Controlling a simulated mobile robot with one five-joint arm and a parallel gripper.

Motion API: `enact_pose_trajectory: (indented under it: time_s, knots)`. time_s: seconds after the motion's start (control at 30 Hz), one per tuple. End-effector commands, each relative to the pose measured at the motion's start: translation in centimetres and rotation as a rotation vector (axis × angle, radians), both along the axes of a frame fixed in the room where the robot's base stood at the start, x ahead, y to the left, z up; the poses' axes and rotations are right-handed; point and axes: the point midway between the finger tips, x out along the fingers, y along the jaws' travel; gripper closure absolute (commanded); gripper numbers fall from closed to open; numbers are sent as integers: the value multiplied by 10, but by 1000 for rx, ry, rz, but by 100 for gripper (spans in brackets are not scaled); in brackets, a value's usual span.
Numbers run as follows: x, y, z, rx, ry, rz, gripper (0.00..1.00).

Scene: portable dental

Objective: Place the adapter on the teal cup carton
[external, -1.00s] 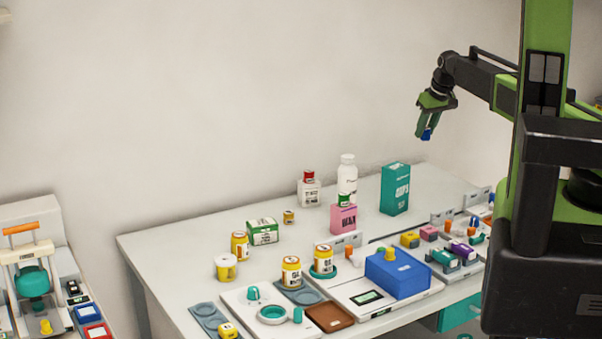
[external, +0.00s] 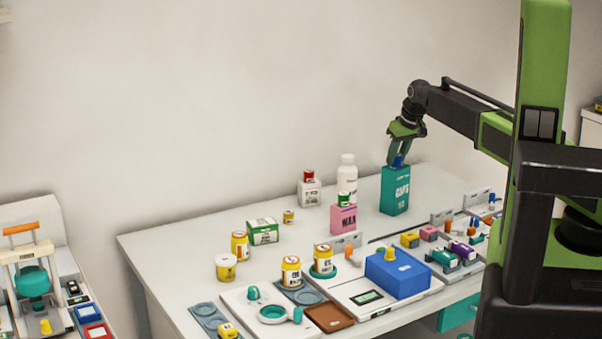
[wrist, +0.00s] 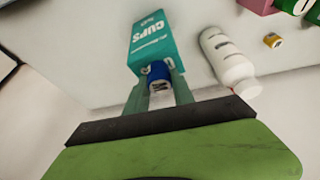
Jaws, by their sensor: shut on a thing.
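The teal cup carton (external: 395,192) stands upright at the back of the table, and it also shows in the wrist view (wrist: 150,38). My gripper (external: 398,160) points down at the top of the carton. It is shut on the small blue adapter (external: 397,161). In the wrist view the adapter (wrist: 158,72) sits between the two fingertips at the carton's top end. I cannot tell whether the adapter touches the carton top.
A white bottle (external: 347,175) and a pink box (external: 343,219) with a green-topped item stand left of the carton. A blue box (external: 397,274) and several small items are in front.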

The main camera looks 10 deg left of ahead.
Motion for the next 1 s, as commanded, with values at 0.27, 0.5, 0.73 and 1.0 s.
enact_pose_trajectory:
  time_s: [0.27,0.5,0.73,1.0]
  knots:
    - [0,0,-2,0,0,0,64]
    - [0,0,-2,0,0,0,49]
    - [0,0,1,0,0,0,49]
    - [-9,-9,37,0,0,0,49]
